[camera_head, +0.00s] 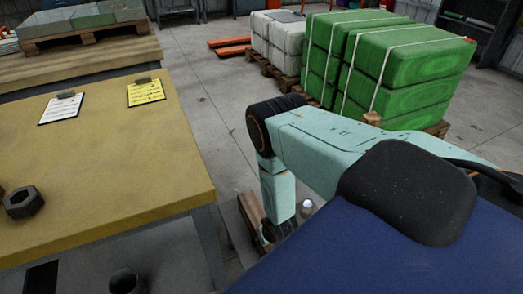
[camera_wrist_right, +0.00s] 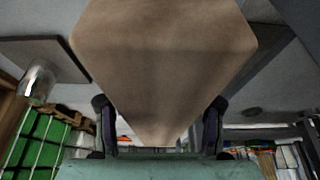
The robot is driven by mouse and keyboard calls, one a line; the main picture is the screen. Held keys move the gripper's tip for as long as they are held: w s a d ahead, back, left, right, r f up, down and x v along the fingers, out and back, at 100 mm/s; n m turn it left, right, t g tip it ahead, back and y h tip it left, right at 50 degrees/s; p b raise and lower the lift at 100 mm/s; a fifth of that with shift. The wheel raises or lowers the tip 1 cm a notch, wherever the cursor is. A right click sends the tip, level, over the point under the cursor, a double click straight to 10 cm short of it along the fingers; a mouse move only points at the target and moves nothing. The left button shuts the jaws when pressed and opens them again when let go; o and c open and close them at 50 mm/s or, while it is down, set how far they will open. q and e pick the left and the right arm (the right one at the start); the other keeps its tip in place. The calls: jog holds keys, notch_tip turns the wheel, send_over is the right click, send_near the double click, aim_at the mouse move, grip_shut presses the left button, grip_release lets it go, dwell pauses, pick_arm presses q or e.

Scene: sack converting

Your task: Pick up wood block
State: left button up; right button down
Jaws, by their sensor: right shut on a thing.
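The wood block (camera_wrist_right: 160,60) fills the upper middle of the right wrist view, a plain brown piece close to the camera. My right gripper (camera_wrist_right: 159,127) is shut on it, with one dark finger on each side. In the head view my right arm reaches down beside the yellow table, and the right gripper (camera_head: 277,232) is low and partly hidden by the arm. A brown wooden piece (camera_head: 250,212) shows just left of it, apparently the same block. My left gripper is not in view.
A yellow-topped table (camera_head: 100,180) stands at left with two clipboards (camera_head: 146,92) and a dark hex nut (camera_head: 24,202). A small white-topped item (camera_head: 306,209) is right of the gripper. Green sacks (camera_head: 400,75) stand on a pallet behind. Floor between is clear.

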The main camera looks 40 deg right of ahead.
jog(key=s+a+p, duration=0.3)
jog(key=s+a, duration=0.1)
jog(key=s, duration=0.9)
jog(key=shift+s, duration=0.15)
